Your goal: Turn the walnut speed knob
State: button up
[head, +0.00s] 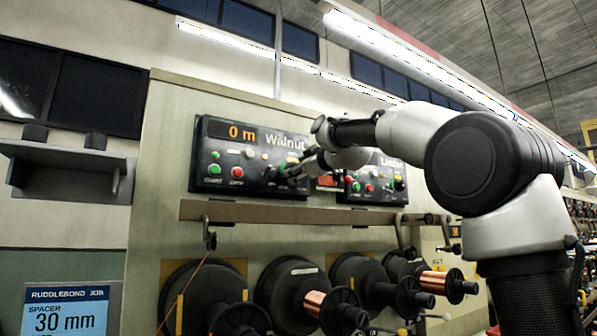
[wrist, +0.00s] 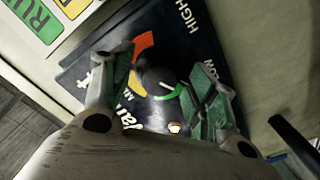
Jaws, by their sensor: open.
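The dark walnut speed knob (wrist: 153,77) shows in the wrist view on a dark panel, with a light pointer line and coloured arcs in orange, yellow and green around it. My gripper (wrist: 163,68) is open, with one green-padded finger on either side of the knob. I cannot tell whether the fingers touch it. In the head view, my gripper (head: 300,168) is at the right part of the Walnut panel (head: 211,153), whose display reads "0 m". The gripper covers the knob there.
A second panel (head: 372,195) with buttons sits to the right of the Walnut panel. A ledge (head: 290,213) runs below both, above several black spools (head: 290,292). A wall shelf (head: 70,170) and a job screen (head: 70,308) reading "30 mm" are at left.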

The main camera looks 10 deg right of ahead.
jog(key=shift+w, duration=0.25)
jog(key=shift+c, duration=0.2)
jog(key=c, duration=1)
jog(key=shift+o, duration=0.2)
